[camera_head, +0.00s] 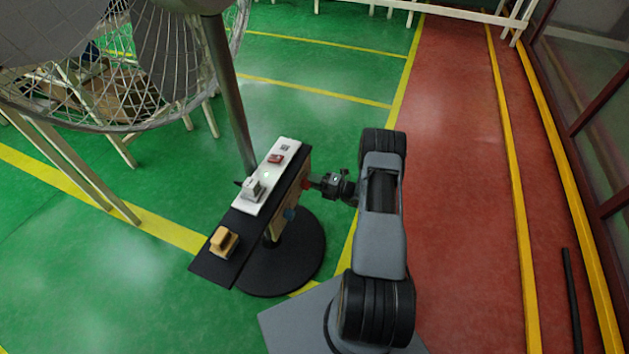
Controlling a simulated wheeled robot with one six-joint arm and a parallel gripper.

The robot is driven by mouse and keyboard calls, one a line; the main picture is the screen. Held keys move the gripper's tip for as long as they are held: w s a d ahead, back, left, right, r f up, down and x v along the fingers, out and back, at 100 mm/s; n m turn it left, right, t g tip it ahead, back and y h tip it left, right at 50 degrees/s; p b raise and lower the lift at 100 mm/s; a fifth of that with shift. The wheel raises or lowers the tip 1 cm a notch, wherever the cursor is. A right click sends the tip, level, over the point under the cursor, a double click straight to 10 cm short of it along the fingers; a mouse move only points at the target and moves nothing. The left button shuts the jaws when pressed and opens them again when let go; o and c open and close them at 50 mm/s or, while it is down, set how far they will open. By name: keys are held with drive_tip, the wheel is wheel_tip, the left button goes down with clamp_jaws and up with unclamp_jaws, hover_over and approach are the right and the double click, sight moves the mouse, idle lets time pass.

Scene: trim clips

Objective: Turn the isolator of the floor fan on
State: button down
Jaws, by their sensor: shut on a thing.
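The floor fan (150,60) has a large wire cage at the upper left, on a grey pole (228,85) above a round black base (300,262). A control box with a tan side face stands by the pole. A red knob (306,183) is on that face, partly hidden by my gripper (313,182). My gripper reaches in from the right, with its jaws shut on this red knob, which looks like the isolator. Its handle angle is too small to tell. A blue knob (289,214) sits lower on the same face, apart from the jaws.
On top, a white panel (262,182) carries a grey block (251,189), a red switch (275,158) and a small green light. A yellow block (223,241) sits on the black shelf (212,265).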

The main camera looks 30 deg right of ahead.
drive_tip(key=shift+m, duration=0.3)
drive_tip(key=c, duration=1.1)
unclamp_jaws()
drive_tip(key=shift+s+d, duration=0.1)
drive_tip(key=p+v, duration=0.1)
drive_tip(key=v, duration=1.2)
drive_tip(key=shift+s+d+p, duration=0.25)
drive_tip(key=shift+p, duration=0.1)
